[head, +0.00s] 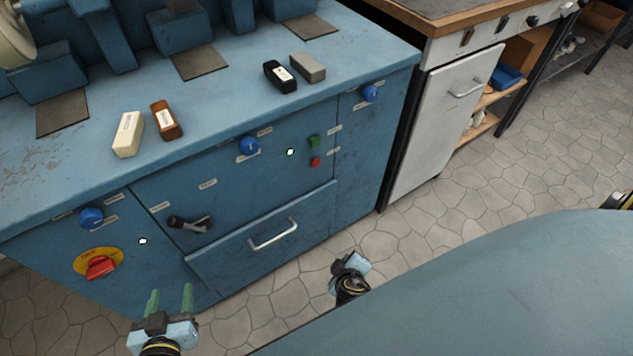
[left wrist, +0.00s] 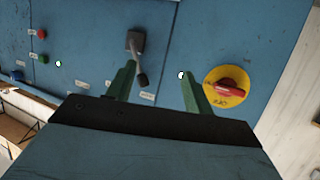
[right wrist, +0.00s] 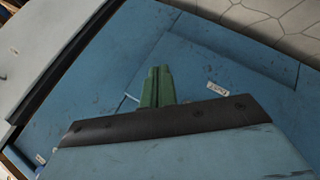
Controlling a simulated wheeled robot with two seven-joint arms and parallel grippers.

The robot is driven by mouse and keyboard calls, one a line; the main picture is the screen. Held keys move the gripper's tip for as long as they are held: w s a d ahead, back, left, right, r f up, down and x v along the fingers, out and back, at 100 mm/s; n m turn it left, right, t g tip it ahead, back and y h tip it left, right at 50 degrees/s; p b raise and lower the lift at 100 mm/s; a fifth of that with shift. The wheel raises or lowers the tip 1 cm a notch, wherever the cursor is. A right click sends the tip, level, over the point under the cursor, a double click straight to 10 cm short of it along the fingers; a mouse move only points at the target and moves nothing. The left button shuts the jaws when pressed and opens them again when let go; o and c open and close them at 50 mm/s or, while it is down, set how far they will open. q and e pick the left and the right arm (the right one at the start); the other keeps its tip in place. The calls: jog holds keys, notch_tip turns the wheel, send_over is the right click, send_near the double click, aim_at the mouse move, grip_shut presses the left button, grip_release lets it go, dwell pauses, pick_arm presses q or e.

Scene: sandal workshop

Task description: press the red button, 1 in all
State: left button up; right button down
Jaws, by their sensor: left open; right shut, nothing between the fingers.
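The small red button (head: 315,162) is on the blue machine's front panel, just below a green button (head: 314,141). In the left wrist view the red button (left wrist: 41,34) shows at the far left, near the green button (left wrist: 43,57). My left gripper (head: 171,296) is open and empty, low in front of the panel's left part, well away from the red button. My right gripper (head: 347,268) is below and right of the red button, apart from it. In the right wrist view its fingers (right wrist: 157,88) are shut and empty; the red button is not visible there.
A red rotary switch on a yellow plate (head: 98,263), a black lever (head: 190,224), blue knobs (head: 249,145) and a drawer handle (head: 273,234) stick out of the front. Several small blocks (head: 128,134) lie on top. A white cabinet (head: 445,120) stands at right.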

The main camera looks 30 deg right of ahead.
aim_at(315, 162)
pick_arm(q)
jog(key=s+r+t+h+b, duration=0.3)
jog(key=r+t+b, duration=0.5)
jog(key=r, duration=1.5)
jog(key=b, duration=0.3)
jog(key=shift+d+t, duration=0.25)
jog(key=shift+t, duration=0.15)
pick_arm(e)
jog(key=w+d+r+m+t+h, duration=0.3)
jog(key=w+r+t+h, duration=0.3)
jog(key=w+r, duration=0.4)
notch_tip(315, 162, up, 4)
jog(key=shift+r+h, duration=0.25)
jog(key=shift+h, duration=0.65)
pick_arm(q)
jog(key=shift+r, duration=0.1)
pick_arm(e)
jog(key=shift+w+d, duration=0.1)
pick_arm(q)
jog(key=shift+s+a+r+t+h+b, duration=0.2)
jog(key=shift+s+r+t+b, duration=0.4)
jog(key=shift+t+b, duration=0.25)
jog(key=shift+s+a+r+t+h+b, duration=0.2)
jog(key=shift+s+r+t+b, duration=0.4)
jog(key=shift+t, duration=0.35)
pick_arm(e)
jog(key=w, duration=0.8)
jog(key=shift+w+a, duration=0.25)
jog(key=shift+a, duration=0.1)
